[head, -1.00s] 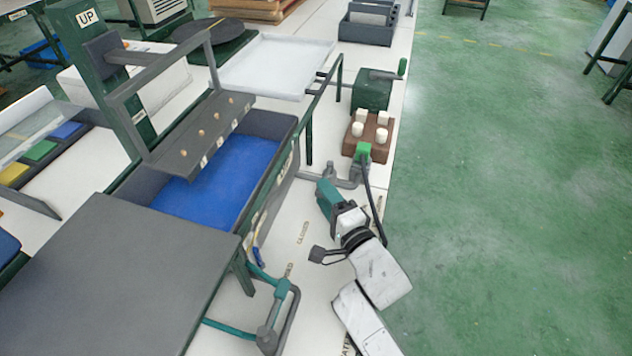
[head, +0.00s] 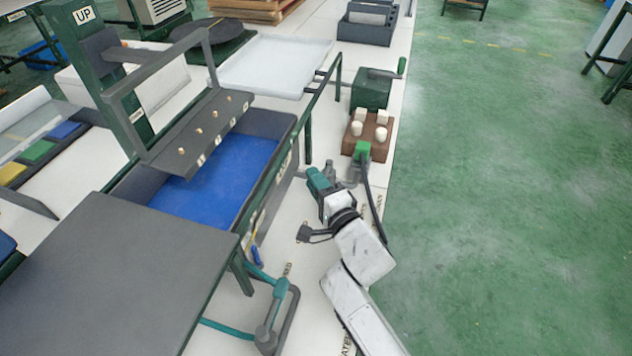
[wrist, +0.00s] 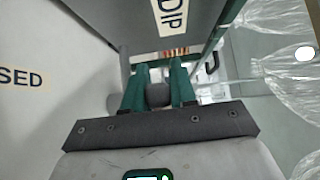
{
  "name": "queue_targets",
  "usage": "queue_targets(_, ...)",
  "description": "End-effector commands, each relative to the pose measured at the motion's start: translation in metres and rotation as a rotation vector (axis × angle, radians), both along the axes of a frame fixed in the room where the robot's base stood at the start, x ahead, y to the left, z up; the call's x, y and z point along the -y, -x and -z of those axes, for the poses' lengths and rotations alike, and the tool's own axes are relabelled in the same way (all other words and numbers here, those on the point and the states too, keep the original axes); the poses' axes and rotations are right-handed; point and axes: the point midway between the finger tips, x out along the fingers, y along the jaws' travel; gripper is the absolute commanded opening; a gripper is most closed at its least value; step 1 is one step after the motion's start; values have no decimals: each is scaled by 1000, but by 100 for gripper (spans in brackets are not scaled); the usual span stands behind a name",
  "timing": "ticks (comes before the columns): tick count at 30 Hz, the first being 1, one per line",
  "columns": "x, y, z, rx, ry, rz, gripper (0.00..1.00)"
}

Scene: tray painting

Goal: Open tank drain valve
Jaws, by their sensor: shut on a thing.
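The tank (head: 268,172) is a dark grey trough of blue liquid. My gripper (head: 318,176), with teal fingers, is low beside the tank's right wall, just left of the pipe's upright fitting (head: 329,166). In the wrist view my gripper (wrist: 155,82) is shut on a rounded grey part (wrist: 158,95), seemingly the valve handle; the fingers hide much of it. The valve body is hard to make out. Part of a table label (wrist: 20,79) reads "SED".
A brown block with white pegs (head: 371,134) and a green crank box (head: 372,92) stand beyond the pipe. A teal-piped fitting (head: 272,325) stands nearer. Green floor lies open to the right.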

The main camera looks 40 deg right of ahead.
Motion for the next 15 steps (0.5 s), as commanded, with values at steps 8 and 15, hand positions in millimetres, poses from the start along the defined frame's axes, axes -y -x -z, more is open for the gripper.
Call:
queue_targets(8,0,0,1,-1,0,0,0)
queue_targets(15,0,0,1,-2,0,0,0)
